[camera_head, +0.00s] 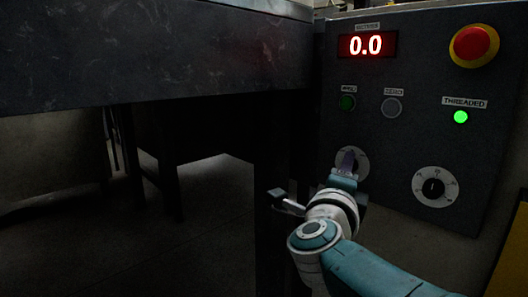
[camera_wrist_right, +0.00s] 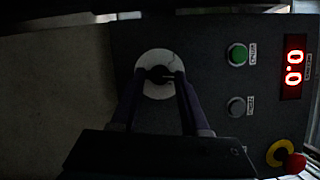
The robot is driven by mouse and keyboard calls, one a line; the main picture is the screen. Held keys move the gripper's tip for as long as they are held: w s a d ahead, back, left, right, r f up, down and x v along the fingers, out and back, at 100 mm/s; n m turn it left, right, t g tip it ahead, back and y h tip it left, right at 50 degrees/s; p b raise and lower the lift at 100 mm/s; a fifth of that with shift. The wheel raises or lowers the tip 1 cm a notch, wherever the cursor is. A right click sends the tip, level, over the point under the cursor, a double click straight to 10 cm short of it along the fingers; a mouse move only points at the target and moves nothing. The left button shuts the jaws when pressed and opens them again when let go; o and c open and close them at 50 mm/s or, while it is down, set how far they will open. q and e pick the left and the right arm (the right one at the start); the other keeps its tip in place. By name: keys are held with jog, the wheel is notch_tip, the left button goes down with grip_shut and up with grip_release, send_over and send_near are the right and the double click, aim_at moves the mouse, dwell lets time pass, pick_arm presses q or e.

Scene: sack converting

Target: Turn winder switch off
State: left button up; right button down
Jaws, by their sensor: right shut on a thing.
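A rotary switch with a white round dial (camera_head: 361,160) is on the lower left of the dark control panel (camera_head: 400,140). My right gripper (camera_head: 347,160) is at this dial and hides much of it in the head view. In the right wrist view the white dial (camera_wrist_right: 155,56) lies between the fingers, and my right gripper (camera_wrist_right: 160,78) is shut on its dark centre knob. I cannot read the dial's marks or the knob's setting. My left gripper is not in view.
A second rotary dial (camera_head: 422,182) is at the lower right of the panel. Above are a red display (camera_head: 366,45) reading 0.0, a red emergency button (camera_head: 474,45), a green button (camera_head: 347,103), a grey button (camera_head: 392,107) and a lit THREADED lamp (camera_head: 460,117). A dark table (camera_head: 150,50) stands left.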

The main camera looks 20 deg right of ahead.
jog(key=shift+r+n+p, duration=0.15)
jog(key=shift+n+p, duration=0.6)
jog(key=shift+n, duration=0.05)
jog(key=shift+c, duration=1.9)
grip_release()
jog(key=shift+s, duration=0.1)
